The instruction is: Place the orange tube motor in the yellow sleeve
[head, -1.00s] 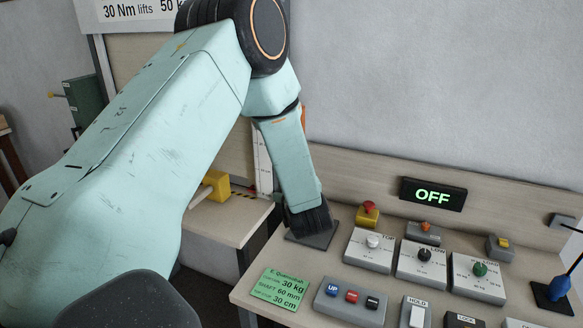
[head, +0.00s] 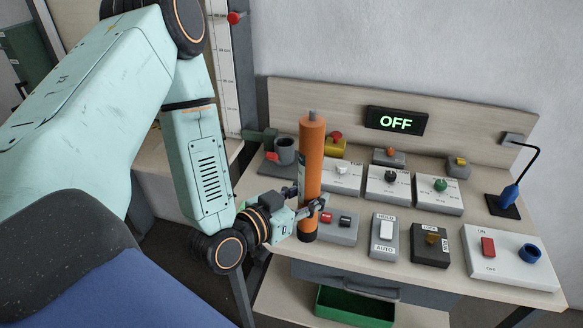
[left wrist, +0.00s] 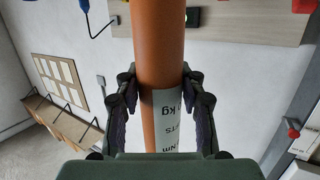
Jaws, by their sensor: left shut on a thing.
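The orange tube motor (head: 312,150) stands upright in the air in front of the control bench in the head view, with a grey pin on top, a white label and a dark lower end. My left gripper (head: 307,203) is shut on its lower half. In the left wrist view the orange tube motor (left wrist: 158,45) runs between the two fingers of my left gripper (left wrist: 160,88), its printed label facing the camera. I cannot make out the yellow sleeve; only a scrap of yellow shows behind my left arm. My right gripper is not in view.
The bench carries a grey cup-like holder (head: 285,150), a yellow box with a red button (head: 335,146), several knob boxes, a HOLD/AUTO switch (head: 385,235) and a blue-tipped lamp (head: 509,195). An OFF display (head: 396,121) is behind. A green bin (head: 355,305) sits below.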

